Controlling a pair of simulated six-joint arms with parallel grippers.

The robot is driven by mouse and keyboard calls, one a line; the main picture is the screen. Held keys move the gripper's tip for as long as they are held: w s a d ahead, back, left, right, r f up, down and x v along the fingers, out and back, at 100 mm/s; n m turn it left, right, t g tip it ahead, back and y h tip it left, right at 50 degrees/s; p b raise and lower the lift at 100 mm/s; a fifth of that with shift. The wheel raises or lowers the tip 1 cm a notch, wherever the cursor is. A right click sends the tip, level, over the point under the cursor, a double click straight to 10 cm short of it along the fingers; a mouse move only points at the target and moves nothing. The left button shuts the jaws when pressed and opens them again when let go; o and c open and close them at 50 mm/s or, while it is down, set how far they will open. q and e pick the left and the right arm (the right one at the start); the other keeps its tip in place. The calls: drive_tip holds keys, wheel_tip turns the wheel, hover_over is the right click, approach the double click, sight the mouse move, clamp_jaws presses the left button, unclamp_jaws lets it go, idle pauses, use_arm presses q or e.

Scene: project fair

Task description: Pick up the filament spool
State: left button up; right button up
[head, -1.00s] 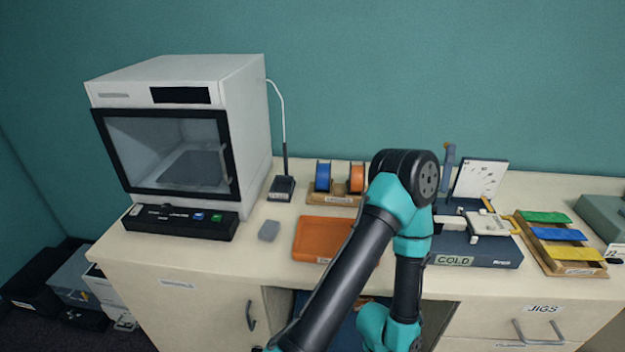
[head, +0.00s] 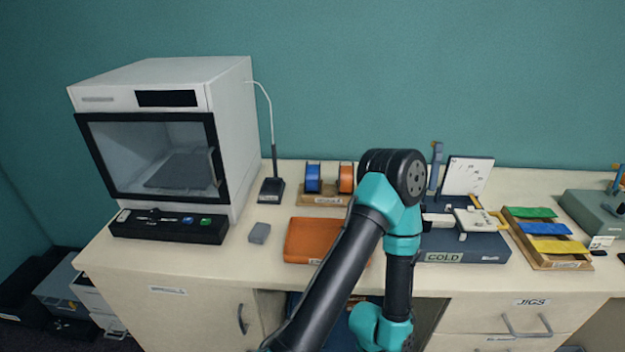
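Two filament spools stand upright side by side in a labelled wooden holder (head: 322,200) at the back of the bench. One is blue (head: 313,178) and one is orange (head: 346,178). The orange one's right side is close to my arm in the picture. One of my arms rises from the bottom middle, bends at a teal and black joint and runs back down in front of the bench. No gripper shows in the head view, and nothing is seen touching the spools.
A white printer-like machine (head: 232,130) stands left. A grey block (head: 260,233), a black stand (head: 271,190) and an orange tray (head: 304,239) lie between it and my arm. Right are a box labelled COLD (head: 485,249), coloured strips (head: 550,229) and a grey-green case (head: 590,215).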

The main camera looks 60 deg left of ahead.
drive_tip(key=shift+o, duration=0.2)
drive_tip(key=o, duration=0.8)
drive_tip(key=shift+c, duration=0.2)
